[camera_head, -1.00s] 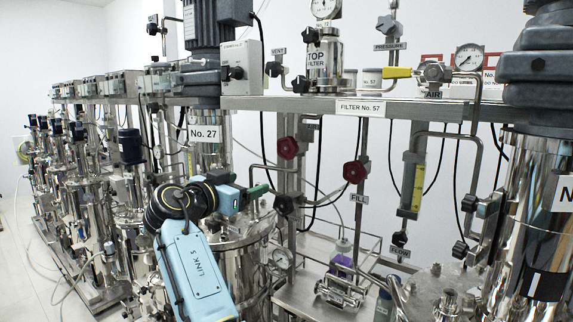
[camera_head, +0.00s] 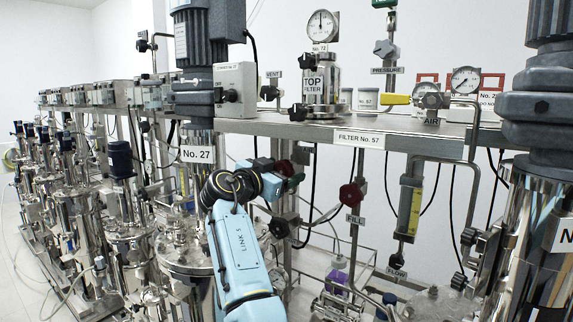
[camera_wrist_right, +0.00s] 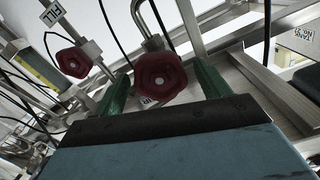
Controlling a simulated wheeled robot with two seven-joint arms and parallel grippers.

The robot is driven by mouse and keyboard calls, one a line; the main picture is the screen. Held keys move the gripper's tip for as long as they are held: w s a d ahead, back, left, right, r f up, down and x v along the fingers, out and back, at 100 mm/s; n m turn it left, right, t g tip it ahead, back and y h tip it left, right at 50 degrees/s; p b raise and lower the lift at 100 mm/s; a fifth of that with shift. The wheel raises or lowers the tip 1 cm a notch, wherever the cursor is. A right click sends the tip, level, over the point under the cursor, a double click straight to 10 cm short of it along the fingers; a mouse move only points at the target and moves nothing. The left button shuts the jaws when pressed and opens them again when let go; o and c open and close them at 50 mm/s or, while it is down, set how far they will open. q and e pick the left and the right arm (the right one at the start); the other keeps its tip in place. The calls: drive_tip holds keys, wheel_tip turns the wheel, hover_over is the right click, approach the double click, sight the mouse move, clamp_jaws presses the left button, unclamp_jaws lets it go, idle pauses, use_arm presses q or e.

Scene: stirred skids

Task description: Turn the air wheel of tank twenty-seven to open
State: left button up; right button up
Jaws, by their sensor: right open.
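Tank twenty-seven (camera_head: 185,258) stands left of centre in the head view, with its "No. 27" sign above. A dark red five-lobed wheel (camera_wrist_right: 160,77) sits between the green fingers of my right gripper (camera_wrist_right: 162,74) in the right wrist view. The fingers are open on either side of it, and contact cannot be told. In the head view my right gripper (camera_head: 291,178) partly covers the wheel (camera_head: 284,167). My left gripper is not in view.
A second red wheel (camera_head: 350,195), labelled "FILL", is to the right; it also shows in the wrist view (camera_wrist_right: 72,62). A steel shelf (camera_head: 420,140) runs above both wheels. Posts, black hoses and a yellow flow gauge (camera_head: 409,208) stand nearby. White wall lies behind.

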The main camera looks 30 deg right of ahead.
drive_tip(key=shift+w+d, duration=0.1)
drive_tip(key=shift+d, duration=0.1)
drive_tip(key=shift+c, duration=0.7)
drive_tip(key=c, duration=0.8)
